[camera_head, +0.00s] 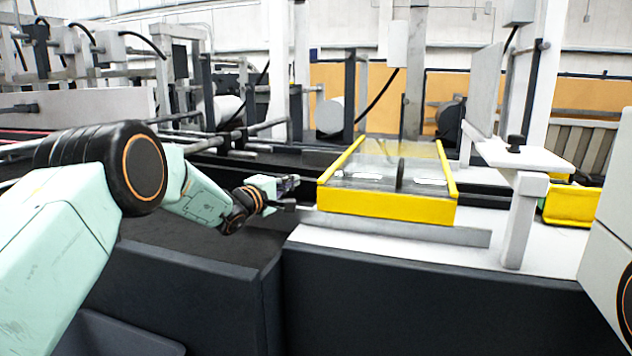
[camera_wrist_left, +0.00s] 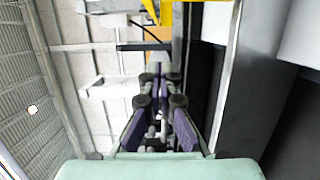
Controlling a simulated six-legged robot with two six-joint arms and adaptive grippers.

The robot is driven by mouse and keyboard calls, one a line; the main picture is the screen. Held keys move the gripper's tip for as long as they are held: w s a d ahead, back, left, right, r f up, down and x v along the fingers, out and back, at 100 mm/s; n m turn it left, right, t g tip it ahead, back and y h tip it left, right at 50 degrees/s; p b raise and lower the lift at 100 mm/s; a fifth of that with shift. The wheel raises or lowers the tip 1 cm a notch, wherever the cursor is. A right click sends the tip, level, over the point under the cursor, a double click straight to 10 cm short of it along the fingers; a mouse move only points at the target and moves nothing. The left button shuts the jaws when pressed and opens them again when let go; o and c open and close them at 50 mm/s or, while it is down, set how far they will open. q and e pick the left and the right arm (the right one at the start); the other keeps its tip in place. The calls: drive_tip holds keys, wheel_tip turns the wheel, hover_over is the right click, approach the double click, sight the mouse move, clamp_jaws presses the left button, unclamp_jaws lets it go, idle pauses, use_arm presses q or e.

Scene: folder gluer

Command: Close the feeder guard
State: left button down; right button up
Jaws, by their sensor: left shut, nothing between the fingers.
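The feeder guard (camera_head: 388,206) is a clear panel in a yellow frame, with a thick yellow bar along its near side. In the head view it lies low over the white machine bed, right of centre. My left gripper (camera_head: 296,193) is just left of the guard's near left corner, pointing right towards it. I cannot tell whether it touches the guard. In the left wrist view the left gripper (camera_wrist_left: 158,75) is shut with nothing between its fingers, and part of the yellow frame (camera_wrist_left: 172,10) shows at the top. My right gripper is not in view.
A grey rail (camera_head: 400,228) runs along the bed in front of the guard. A white bracket (camera_head: 520,200) stands right of it, with a yellow bin (camera_head: 570,208) behind. Dark machine panels (camera_head: 430,300) fill the front. Rods and posts (camera_head: 190,90) crowd the back left.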

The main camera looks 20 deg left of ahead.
sight(350, 180)
use_arm(q)
drive_tip(key=w+d+b, duration=0.1)
drive_tip(key=w+d, duration=0.3)
drive_tip(key=d, duration=0.1)
drive_tip(key=shift+w, duration=0.2)
idle(0.5)
drive_tip(key=shift+d, duration=0.15)
drive_tip(key=shift+d+b, duration=0.1)
drive_tip(key=shift+b, duration=0.2)
drive_tip(key=d+b, duration=0.7)
drive_tip(key=shift+s+d+f, duration=0.1)
drive_tip(key=shift+d+f, duration=0.05)
drive_tip(key=shift+d+b, duration=0.6)
drive_tip(key=shift+d+r, duration=0.2)
